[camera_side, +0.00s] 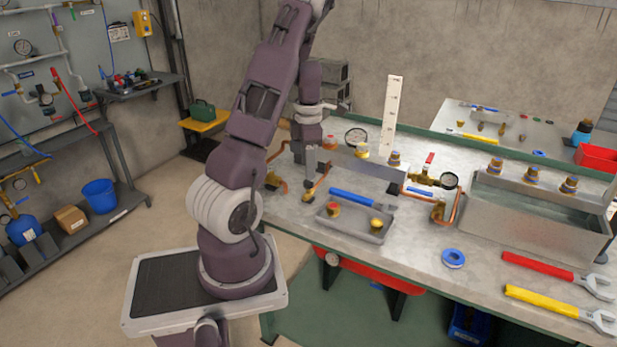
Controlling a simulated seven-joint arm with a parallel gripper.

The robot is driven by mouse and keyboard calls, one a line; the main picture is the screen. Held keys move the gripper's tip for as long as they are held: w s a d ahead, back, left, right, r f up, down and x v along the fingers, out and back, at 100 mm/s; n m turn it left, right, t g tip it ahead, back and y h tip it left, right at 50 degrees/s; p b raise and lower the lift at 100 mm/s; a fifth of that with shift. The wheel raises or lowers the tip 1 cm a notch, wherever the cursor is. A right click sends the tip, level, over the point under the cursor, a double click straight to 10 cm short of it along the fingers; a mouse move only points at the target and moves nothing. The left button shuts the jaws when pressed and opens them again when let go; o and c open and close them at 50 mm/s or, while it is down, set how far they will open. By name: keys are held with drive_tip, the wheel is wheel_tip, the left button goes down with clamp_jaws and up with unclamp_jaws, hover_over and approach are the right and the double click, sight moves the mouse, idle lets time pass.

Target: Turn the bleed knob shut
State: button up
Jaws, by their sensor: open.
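My arm reaches over the left end of the steel workbench (330,255). My gripper (311,178) points down near copper pipe and brass fittings (277,184); its jaws are open, but the fingertips are small and partly hidden. I cannot tell which knob is the bleed knob or whether the gripper touches anything. Small knobs on the grey block behind include a yellow-topped one (362,150) and a brass one (394,158).
An open metal tank (540,222) fills the bench's right side. Blue tape (453,258), a red wrench (540,267) and a yellow wrench (545,302) lie in front. An upright white scale (391,115) stands behind.

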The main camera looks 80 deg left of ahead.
sight(308, 182)
wheel_tip(308, 182, down, 4)
drive_tip(key=shift+f, duration=0.25)
drive_tip(key=shift+w, duration=0.1)
clamp_jaws()
drive_tip(key=shift+m, duration=0.3)
drive_tip(key=m, duration=0.5)
drive_tip(key=shift+m, duration=0.4)
drive_tip(key=m, duration=0.5)
drive_tip(key=shift+a+t, duration=0.1)
drive_tip(key=shift+t, duration=0.2)
drive_tip(key=m, duration=0.6)
drive_tip(key=shift+m+h, duration=0.3)
drive_tip(key=m, duration=0.5)
drive_tip(key=shift+m, duration=0.3)
